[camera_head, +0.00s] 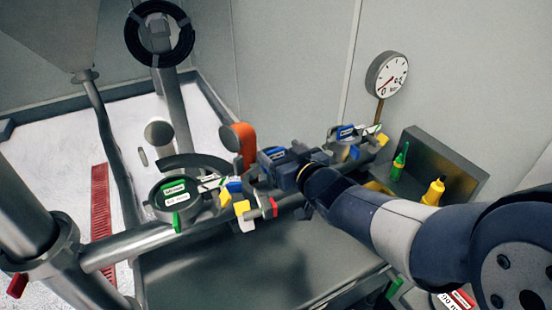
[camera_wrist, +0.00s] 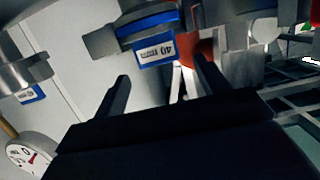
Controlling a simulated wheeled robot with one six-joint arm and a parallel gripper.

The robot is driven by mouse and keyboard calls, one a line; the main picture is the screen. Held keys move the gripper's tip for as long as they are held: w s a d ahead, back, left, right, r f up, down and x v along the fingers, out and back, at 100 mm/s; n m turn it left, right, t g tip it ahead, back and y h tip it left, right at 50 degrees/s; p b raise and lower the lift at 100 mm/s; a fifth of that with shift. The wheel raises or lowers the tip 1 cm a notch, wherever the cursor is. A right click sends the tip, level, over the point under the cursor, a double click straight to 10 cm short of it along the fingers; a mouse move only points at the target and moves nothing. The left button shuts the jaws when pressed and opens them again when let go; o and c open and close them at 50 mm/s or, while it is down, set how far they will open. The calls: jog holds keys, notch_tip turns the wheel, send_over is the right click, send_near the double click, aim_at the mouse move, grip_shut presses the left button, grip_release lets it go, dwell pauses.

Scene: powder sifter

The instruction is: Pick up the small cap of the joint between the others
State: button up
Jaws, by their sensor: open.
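The joint cap between the others (camera_wrist: 128,30) is at the top middle of the wrist view, a grey piece with a blue-framed label reading 40, upside down. My gripper (camera_wrist: 163,92) is open, its two dark fingers pointing towards the cap. They appear apart from it, with nothing held between them. In the head view my gripper and wrist cover most of the middle joint. The left joint's round cap (camera_head: 174,192) has a green-framed label. The right joint's cap (camera_head: 347,132) has a blue label and also shows in the wrist view (camera_wrist: 28,75).
An orange part (camera_head: 243,143) stands close behind the middle joint. A gauge (camera_head: 387,74) is on the wall side. A dark grey bin (camera_head: 452,158) holds green and yellow bottles. A grey metal surface (camera_head: 230,265) lies clear below the pipe.

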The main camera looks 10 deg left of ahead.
aim_at(276, 151)
jog(key=shift+f+x, duration=0.2)
jog(key=shift+x, duration=1.1)
jog(key=shift+f+x, duration=0.15)
jog(key=shift+x, duration=1.2)
jog(key=shift+s, duration=0.1)
jog(key=shift+c, duration=0.3)
jog(key=c, duration=1.1)
